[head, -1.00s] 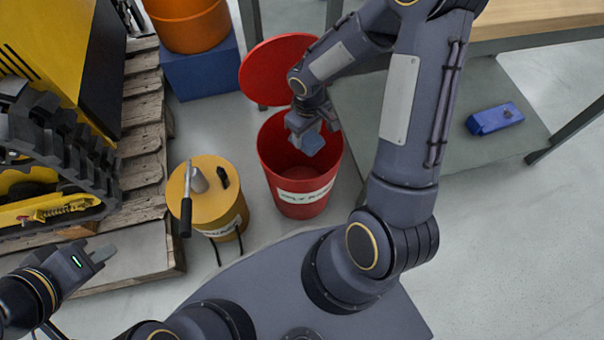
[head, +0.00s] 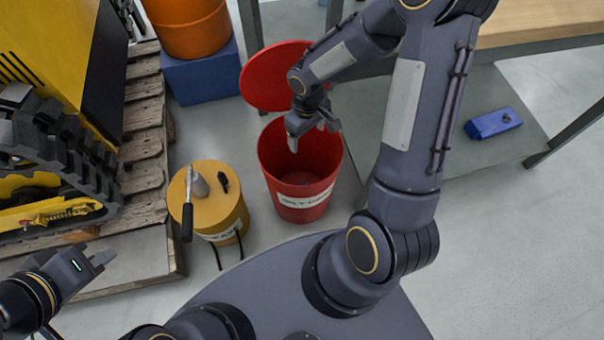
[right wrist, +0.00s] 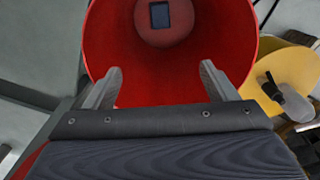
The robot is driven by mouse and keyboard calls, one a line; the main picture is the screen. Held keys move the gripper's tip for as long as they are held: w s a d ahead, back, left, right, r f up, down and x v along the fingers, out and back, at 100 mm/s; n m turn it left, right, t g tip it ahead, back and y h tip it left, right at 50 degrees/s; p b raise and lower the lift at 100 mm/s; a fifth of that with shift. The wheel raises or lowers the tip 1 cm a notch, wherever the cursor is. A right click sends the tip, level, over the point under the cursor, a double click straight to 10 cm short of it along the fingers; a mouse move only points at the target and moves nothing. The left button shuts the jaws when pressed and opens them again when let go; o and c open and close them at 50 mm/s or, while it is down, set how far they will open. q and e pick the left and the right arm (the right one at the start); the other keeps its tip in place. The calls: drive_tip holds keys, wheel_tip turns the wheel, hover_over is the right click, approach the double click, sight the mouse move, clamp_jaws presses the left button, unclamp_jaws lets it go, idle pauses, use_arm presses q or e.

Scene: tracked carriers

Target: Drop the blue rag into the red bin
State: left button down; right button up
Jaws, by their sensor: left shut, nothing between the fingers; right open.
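The red bin (head: 318,205) stands open on the floor in the middle of the head view, a white label on its front. My right gripper (head: 312,138) is over the bin's mouth, open and empty. In the right wrist view its spread fingers (right wrist: 161,67) point into the bin (right wrist: 235,50). A small flat dark blue-grey piece, which looks like the blue rag (right wrist: 159,14), lies on the bin's floor, apart from the fingers. My left gripper (head: 103,258) is shut and empty at the lower left, far from the bin.
A red round lid (head: 262,80) is behind the bin. A yellow drum (head: 205,210) with tools on top stands left of it. A tracked yellow machine (head: 60,150) sits on a wooden pallet (head: 150,150). A blue box (head: 490,123) lies at right on a grey low surface.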

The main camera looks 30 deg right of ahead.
wheel_tip(320, 180, up, 5)
drive_tip(key=shift+r+p, duration=0.15)
drive_tip(key=shift+p, duration=0.7)
drive_tip(key=s+a+r+m+t+y, duration=0.2)
drive_tip(key=s+r+m+t, duration=0.1)
drive_tip(key=s+r, duration=0.6)
drive_tip(key=s+a+r+m+t+y, duration=0.2)
drive_tip(key=s+r+t, duration=0.1)
drive_tip(key=s+r, duration=0.55)
wheel_tip(320, 180, up, 32)
drive_tip(key=p, duration=3.2)
drive_tip(key=shift+w, duration=0.3)
drive_tip(key=shift+a, duration=0.1)
